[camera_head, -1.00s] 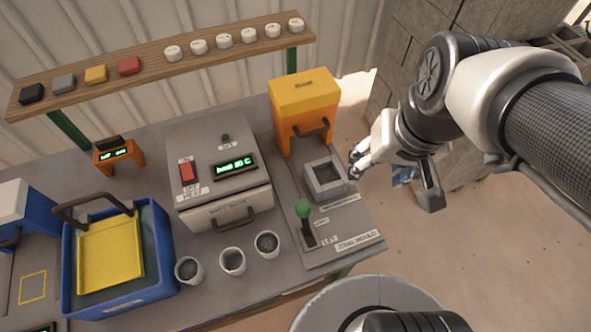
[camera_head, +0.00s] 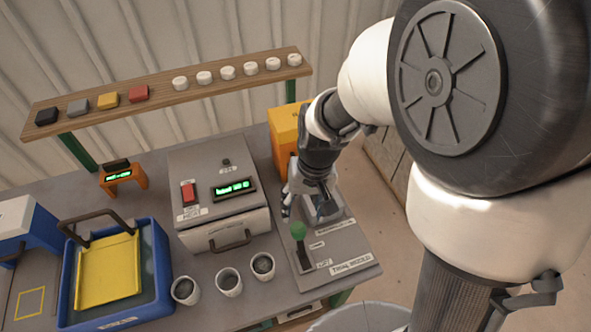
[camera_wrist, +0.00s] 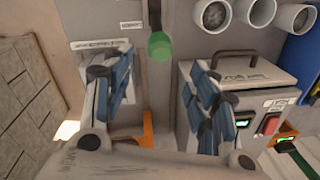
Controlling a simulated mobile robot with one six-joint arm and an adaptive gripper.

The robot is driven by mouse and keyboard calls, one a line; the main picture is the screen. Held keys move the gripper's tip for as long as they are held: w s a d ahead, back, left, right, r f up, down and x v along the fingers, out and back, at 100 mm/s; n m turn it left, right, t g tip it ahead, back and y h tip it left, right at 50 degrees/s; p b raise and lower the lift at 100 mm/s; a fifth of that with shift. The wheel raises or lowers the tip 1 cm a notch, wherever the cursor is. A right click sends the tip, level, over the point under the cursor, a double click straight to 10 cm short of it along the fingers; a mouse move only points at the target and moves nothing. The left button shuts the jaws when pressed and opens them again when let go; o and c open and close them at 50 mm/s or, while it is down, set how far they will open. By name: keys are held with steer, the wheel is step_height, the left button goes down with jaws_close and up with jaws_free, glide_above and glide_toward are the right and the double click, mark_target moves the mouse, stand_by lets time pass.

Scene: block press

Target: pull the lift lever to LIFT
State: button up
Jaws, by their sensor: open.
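The lift lever has a green knob (camera_head: 298,229) on a dark stem, standing in a slot on the grey press plate (camera_head: 352,247) near labels, one reading LIFT. In the wrist view the green knob (camera_wrist: 160,46) shows at upper middle, beyond the gap between my fingers. My gripper (camera_head: 303,205) is just behind the knob in the head view, over the press. In the wrist view my gripper (camera_wrist: 160,92) is open, with its two blue-padded fingers wide apart and nothing between them. The knob appears apart from both fingers. My arm hides most of the square mould.
The orange press housing (camera_head: 284,140) stands behind my gripper. A grey heater box (camera_head: 218,190) is close on the left. Several cups (camera_head: 229,281) stand at the front edge. A blue tub (camera_head: 155,275) with a yellow tray is farther left.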

mark_target(299, 227)
steer(key=f, duration=0.3)
steer(key=f+b, duration=0.1)
steer(key=f, duration=0.2)
steer(key=a+f+b, duration=0.1)
steer(key=f, duration=0.2)
steer(key=shift+f, duration=0.3)
steer(key=shift+c, duration=0.3)
jaws_close()
